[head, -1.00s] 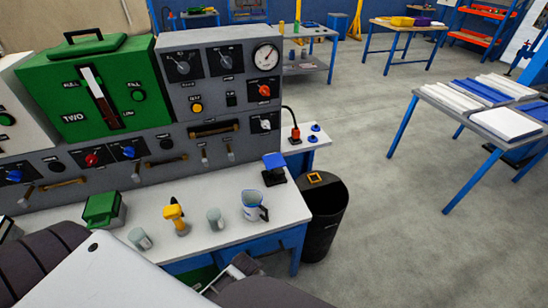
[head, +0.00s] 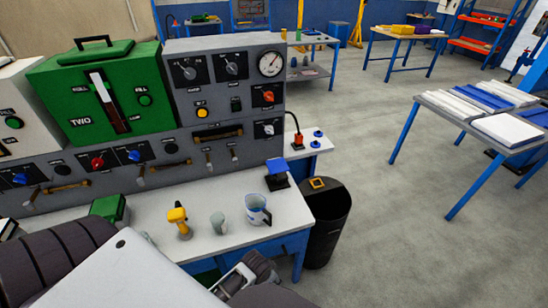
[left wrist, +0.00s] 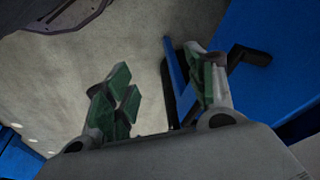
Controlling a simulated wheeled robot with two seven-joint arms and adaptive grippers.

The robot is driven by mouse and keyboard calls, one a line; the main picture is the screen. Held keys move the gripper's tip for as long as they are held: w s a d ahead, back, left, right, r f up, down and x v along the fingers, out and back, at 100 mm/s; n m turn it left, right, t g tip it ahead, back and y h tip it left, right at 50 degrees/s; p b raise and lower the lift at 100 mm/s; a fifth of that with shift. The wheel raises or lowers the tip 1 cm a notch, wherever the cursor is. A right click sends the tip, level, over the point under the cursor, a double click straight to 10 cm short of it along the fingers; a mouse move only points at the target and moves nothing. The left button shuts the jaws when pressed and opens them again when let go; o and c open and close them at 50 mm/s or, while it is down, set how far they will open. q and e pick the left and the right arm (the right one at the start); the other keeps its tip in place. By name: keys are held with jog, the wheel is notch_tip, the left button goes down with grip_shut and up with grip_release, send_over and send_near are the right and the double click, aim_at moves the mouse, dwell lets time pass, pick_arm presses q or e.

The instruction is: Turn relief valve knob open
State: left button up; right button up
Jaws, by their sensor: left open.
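The grey control panel (head: 188,122) stands at the back of the white bench. It carries a red knob (head: 97,162), a blue knob (head: 134,155), an orange-red knob (head: 268,96), a white-handled knob (head: 269,129) and two dark dials at the top. The labels are too small to read, so I cannot tell which is the relief valve knob. My left gripper (left wrist: 163,92) is open and empty in the left wrist view, above the grey floor with blue metalwork beyond it. No knob shows between its fingers.
The bench top (head: 155,208) holds a green box (head: 108,207), a yellow-handled tool (head: 179,222), a grey cup (head: 218,223) and a mug (head: 257,209). A black bin (head: 328,225) stands to the right. Open floor lies beyond it.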

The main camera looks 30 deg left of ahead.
pick_arm(q)
jog(key=w+a+r+n+t+y, duration=0.1)
jog(key=w+a+r, duration=0.15)
jog(key=r, duration=0.85)
jog(key=w+a+r+n+t+y, duration=0.1)
jog(key=w+r, duration=0.2)
jog(key=r, duration=0.8)
jog(key=n+t+y, duration=0.7)
jog(key=n+y, duration=0.3)
jog(key=y, duration=0.2)
send_near(270, 99)
jog(key=v, duration=0.3)
jog(key=shift+s+d+r+b, duration=0.1)
jog(key=shift+s+d+b, duration=0.05)
jog(key=shift+d+b, duration=0.2)
jog(key=shift+a, duration=0.1)
jog(key=p+x, duration=0.3)
jog(key=x, duration=0.8)
jog(key=shift+p+x, duration=0.3)
jog(key=shift+x, duration=1.05)
